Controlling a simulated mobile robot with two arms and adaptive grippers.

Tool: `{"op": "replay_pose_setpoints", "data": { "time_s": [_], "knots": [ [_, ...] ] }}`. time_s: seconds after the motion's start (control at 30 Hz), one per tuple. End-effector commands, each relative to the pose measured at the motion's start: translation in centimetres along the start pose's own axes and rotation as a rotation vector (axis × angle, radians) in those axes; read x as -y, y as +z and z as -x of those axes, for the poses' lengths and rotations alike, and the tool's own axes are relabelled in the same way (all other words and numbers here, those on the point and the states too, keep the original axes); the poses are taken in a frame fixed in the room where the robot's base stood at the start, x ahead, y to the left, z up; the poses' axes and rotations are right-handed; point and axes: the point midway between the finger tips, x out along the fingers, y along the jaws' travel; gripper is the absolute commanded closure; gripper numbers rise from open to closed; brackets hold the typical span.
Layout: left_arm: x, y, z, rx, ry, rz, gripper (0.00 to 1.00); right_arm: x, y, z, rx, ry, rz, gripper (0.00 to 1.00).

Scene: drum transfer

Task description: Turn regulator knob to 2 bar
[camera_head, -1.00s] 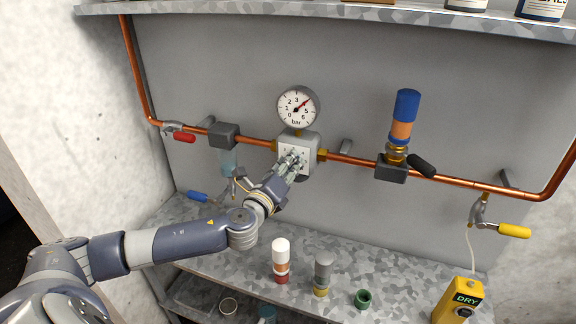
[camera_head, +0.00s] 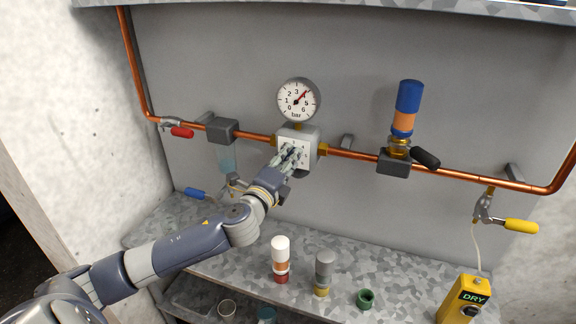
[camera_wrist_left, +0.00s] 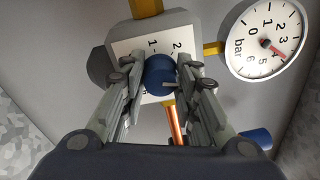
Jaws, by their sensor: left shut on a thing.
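The regulator (camera_head: 311,143) is a grey block on the copper pipe with a white scale plate facing me. Its blue knob (camera_wrist_left: 159,72) shows in the left wrist view, in front of the plate, where the figures 1 and 2 are readable. My left gripper (camera_head: 291,155) is shut on this knob, one finger on each side; a thin light pointer line shows on the knob. In the head view the fingers hide the knob. The round gauge (camera_head: 299,99) above has a red needle at about 4 bar; it also shows in the left wrist view (camera_wrist_left: 257,52).
A red-handled valve (camera_head: 181,132) and a filter block (camera_head: 221,130) are left on the pipe. A blue-orange cylinder (camera_head: 406,108) with a black lever (camera_head: 425,158) and a yellow-handled valve (camera_head: 521,226) are right. Several small items and a yellow DRY device (camera_head: 464,300) stand on the bench below.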

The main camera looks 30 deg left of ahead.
Motion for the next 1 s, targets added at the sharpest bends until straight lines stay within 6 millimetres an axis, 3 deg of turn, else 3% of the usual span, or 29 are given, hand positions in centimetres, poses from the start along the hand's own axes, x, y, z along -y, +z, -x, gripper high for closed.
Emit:
{"op": "replay_pose_setpoints", "data": {
  "time_s": [0.4,1.0],
  "knots": [
    [-0.3,-0.1,0.0,0.018,-0.014,0.402,0.95,-0.4,0.2,-1.5,0.001,0.005,0.001,1.0],
    [-0.2,-0.2,0.0,0.037,-0.032,0.91,0.95,-0.4,0.2,-1.5,0.001,0.005,0.0,1.0]
  ]
}}
